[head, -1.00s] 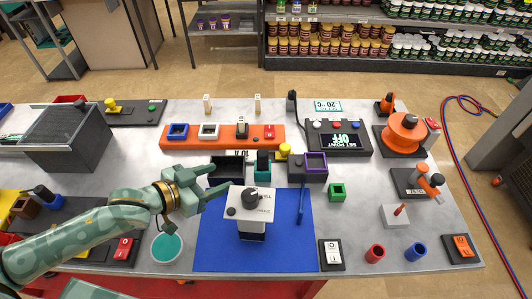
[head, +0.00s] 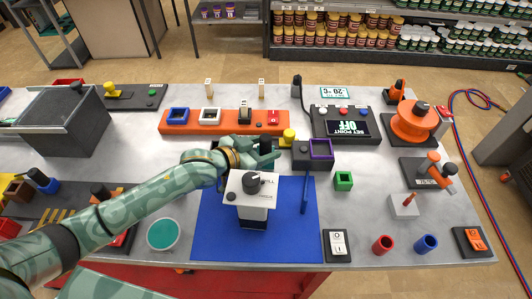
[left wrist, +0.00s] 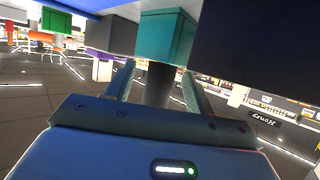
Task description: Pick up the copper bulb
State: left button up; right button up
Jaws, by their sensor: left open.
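My left gripper (head: 264,152) is open near the middle of the table, behind the white box with a dark knob. In the left wrist view, its two fingers (left wrist: 157,80) stand on either side of a dark cylinder (left wrist: 160,82) under a teal block (left wrist: 163,36); I cannot tell whether they touch it. A small copper-coloured piece (head: 408,199) stands on a white block (head: 403,208) at the right of the table, far from the gripper. I cannot tell for sure which thing is the copper bulb. My right gripper is not in view.
The white box (head: 250,190) stands on a blue mat (head: 215,235) in front of the gripper. A yellow knob (head: 288,137) and a grey box with a purple frame (head: 312,160) are just right of it. An orange panel (head: 190,130) lies behind.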

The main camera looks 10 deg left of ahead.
pick_arm(q)
jog(key=shift+w+d+f, duration=0.25)
jog(key=shift+w+d, duration=0.1)
jog(key=shift+w, duration=0.15)
jog(key=shift+r, duration=0.1)
jog(key=shift+s, duration=0.1)
jog(key=shift+c, duration=0.3)
grip_shut()
